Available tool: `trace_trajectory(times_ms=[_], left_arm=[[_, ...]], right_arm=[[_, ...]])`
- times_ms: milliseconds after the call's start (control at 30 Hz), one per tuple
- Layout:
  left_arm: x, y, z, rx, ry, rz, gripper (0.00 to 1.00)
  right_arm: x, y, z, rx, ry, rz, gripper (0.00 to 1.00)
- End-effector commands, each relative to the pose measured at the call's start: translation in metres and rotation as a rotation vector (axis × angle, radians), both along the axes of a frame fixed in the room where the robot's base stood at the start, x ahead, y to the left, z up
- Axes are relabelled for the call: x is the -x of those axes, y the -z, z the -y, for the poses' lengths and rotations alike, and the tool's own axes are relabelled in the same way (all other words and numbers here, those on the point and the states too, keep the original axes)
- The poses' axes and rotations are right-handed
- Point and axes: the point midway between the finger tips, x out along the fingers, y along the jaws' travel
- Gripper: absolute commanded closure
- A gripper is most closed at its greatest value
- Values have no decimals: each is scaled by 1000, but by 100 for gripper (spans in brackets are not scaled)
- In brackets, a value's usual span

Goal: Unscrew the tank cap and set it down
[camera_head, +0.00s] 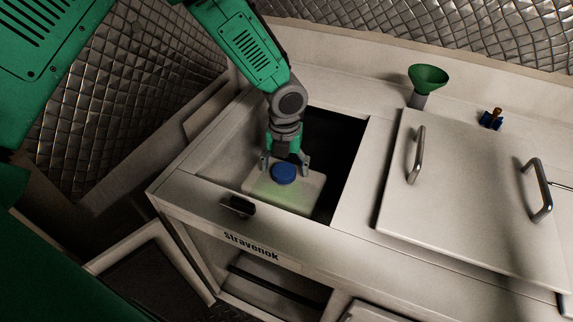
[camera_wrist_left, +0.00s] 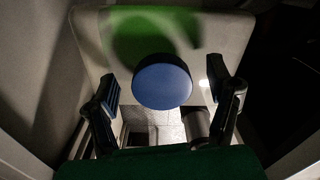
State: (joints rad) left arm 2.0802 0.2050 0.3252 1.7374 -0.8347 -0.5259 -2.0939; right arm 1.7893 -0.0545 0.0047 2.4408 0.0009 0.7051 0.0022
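The blue tank cap (camera_head: 284,173) sits on top of the pale tank (camera_head: 300,192) inside the open compartment of the chiller frame. My left gripper (camera_head: 284,166) points down over the cap with its fingers spread to either side. In the left wrist view the round blue cap (camera_wrist_left: 163,82) lies between the two open fingers of my left gripper (camera_wrist_left: 168,98), with a gap on each side. The pale tank (camera_wrist_left: 228,40) shows behind it with a green tint. My right gripper is not in view.
A closed lid (camera_head: 470,190) with metal handles covers the right side. The strip beside the compartment is bare.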

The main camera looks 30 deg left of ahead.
Motion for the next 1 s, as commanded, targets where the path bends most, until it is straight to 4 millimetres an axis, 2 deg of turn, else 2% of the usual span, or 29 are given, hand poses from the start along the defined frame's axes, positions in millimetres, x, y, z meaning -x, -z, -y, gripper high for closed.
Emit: trace_trajectory(times_ms=[233, 367, 800, 1000], left_arm=[[-1, 0, -1, 0, 2, 1, 27], [-2, -9, -1, 0, 2, 2, 27], [-2, -96, 0, 0, 3, 3, 27], [-2, -116, 0, 1, 1, 1, 27]], right_arm=[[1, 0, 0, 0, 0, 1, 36], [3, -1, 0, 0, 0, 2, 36], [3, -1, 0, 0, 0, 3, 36], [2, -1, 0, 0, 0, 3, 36]])
